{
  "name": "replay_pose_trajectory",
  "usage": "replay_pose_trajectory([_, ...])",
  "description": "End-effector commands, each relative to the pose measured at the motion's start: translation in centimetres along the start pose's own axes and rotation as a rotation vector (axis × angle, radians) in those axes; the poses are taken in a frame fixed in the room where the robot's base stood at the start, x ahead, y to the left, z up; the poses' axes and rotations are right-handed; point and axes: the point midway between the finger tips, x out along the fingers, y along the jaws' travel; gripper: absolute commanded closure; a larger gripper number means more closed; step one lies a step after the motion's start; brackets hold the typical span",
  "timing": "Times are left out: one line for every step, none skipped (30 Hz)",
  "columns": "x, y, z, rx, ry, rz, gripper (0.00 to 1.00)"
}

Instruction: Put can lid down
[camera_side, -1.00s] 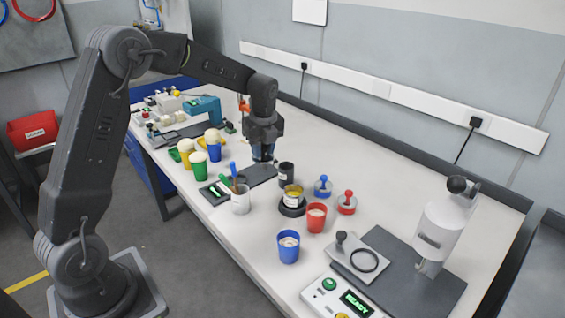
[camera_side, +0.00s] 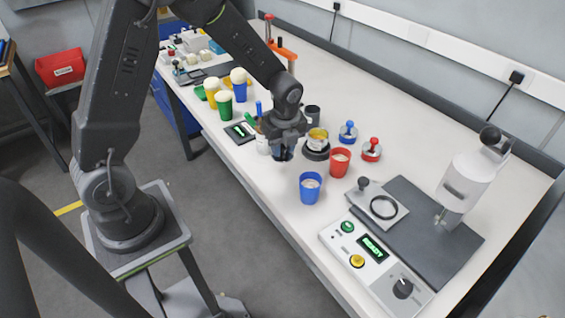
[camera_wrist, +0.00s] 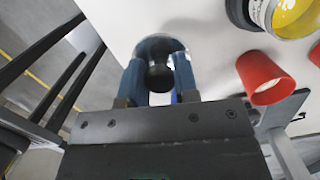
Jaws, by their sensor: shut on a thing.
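My gripper (camera_side: 283,153) hangs above the white table near its front edge, left of the can. In the wrist view its blue fingers (camera_wrist: 160,80) are shut on the black knob of the can lid. The round silvery lid (camera_wrist: 151,45) shows beyond the knob; in the side view I cannot make it out clearly. The open can with yellow contents (camera_side: 317,135) stands on a black round base (camera_side: 316,154), right of my gripper and apart from it. It also shows in the wrist view (camera_wrist: 293,14).
A red cup (camera_side: 340,164) and a blue cup (camera_side: 311,190) stand right of my gripper. A dark cylinder (camera_side: 313,113) is behind the can. Blue (camera_side: 348,133) and red (camera_side: 371,150) knobbed pieces stand farther right.

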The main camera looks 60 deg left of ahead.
Motion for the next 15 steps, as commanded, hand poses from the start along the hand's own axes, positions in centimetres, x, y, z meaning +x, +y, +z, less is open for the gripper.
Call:
replay_pose_trajectory([0.8, 0.1, -0.1, 0.001, 0.001, 0.004, 0.95])
replay_pose_trajectory([1.1, 0.0, -0.1, 0.000, 0.000, 0.003, 0.95])
replay_pose_trajectory([1.4, 0.0, -0.1, 0.000, 0.000, 0.002, 0.95])
replay_pose_trajectory([1.6, 0.0, -0.2, -0.001, 0.000, 0.002, 0.95])
replay_pose_trajectory([1.8, 0.0, -0.2, -0.001, 0.000, 0.001, 0.95])
replay_pose_trajectory([2.0, 0.0, -0.2, -0.001, 0.000, 0.001, 0.95])
replay_pose_trajectory([2.3, 0.0, -0.2, -0.001, 0.000, 0.001, 0.95])
replay_pose_trajectory([2.6, 0.0, -0.3, 0.000, 0.001, 0.002, 0.95])
replay_pose_trajectory([3.1, 0.0, -0.4, 0.000, 0.001, 0.003, 0.95])
replay_pose_trajectory([3.6, 0.0, -0.4, 0.000, 0.001, 0.003, 0.95])
replay_pose_trajectory([4.0, 0.0, -0.5, 0.000, 0.001, 0.004, 0.95])
replay_pose_trajectory([4.6, 0.0, -0.5, 0.000, 0.001, 0.004, 0.95])
replay_pose_trajectory([5.0, 0.0, -0.6, 0.000, 0.000, 0.003, 0.95])
replay_pose_trajectory([5.2, 0.0, -0.6, 0.000, 0.000, 0.002, 0.95])
replay_pose_trajectory([5.4, 0.0, -0.6, 0.000, 0.000, 0.002, 0.95])
